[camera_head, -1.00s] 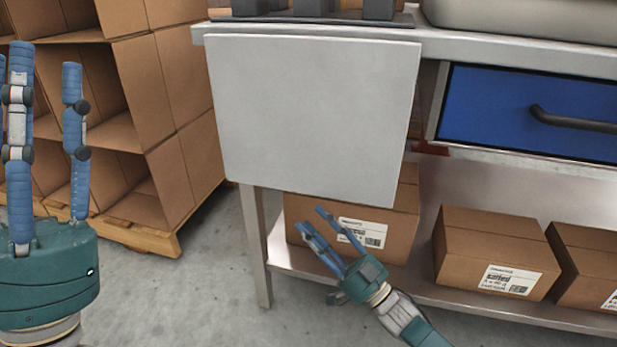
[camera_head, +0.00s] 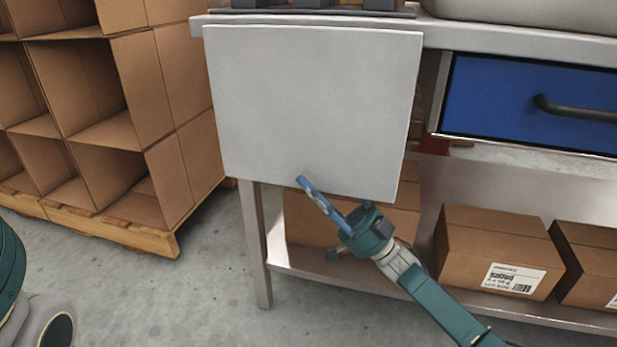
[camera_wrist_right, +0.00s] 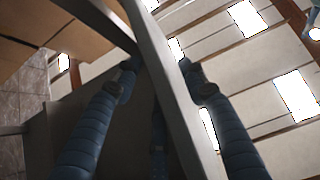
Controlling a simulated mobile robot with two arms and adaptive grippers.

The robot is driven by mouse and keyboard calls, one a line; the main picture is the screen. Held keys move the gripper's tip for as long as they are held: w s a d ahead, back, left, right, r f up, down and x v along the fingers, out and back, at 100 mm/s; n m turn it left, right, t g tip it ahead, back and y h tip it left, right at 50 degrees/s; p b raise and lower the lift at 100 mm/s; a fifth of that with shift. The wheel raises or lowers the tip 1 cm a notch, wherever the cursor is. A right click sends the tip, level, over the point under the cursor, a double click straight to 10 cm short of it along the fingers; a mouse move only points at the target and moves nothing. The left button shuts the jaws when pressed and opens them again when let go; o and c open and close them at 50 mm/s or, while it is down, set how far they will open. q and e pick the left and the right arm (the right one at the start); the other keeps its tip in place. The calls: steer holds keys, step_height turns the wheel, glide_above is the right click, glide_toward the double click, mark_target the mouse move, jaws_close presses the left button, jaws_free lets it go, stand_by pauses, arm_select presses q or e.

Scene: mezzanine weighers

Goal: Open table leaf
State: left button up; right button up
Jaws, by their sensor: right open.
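The table leaf (camera_head: 310,110) is a flat light-grey panel hanging down from the table's front edge. My right gripper (camera_head: 322,198) is at its lower edge, right of the middle, coming from below. One blue finger overlaps the leaf's front face; the rest is partly hidden. In the right wrist view, the leaf's edge (camera_wrist_right: 168,75) runs between the open fingers of my right gripper (camera_wrist_right: 160,72), with a finger on each side. I cannot tell whether they touch it. Only a teal and grey part of my left arm shows at the left edge; its fingers are outside the picture.
The steel table (camera_head: 500,42) has a blue drawer (camera_head: 500,95) with a black handle right of the leaf. Cardboard boxes (camera_head: 490,250) stand on its lower shelf. Open cartons (camera_head: 105,120) are stacked on a wooden pallet (camera_head: 110,230) at left. The floor between is clear.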

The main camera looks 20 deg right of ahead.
steer(key=shift+x, duration=0.8)
jaws_close()
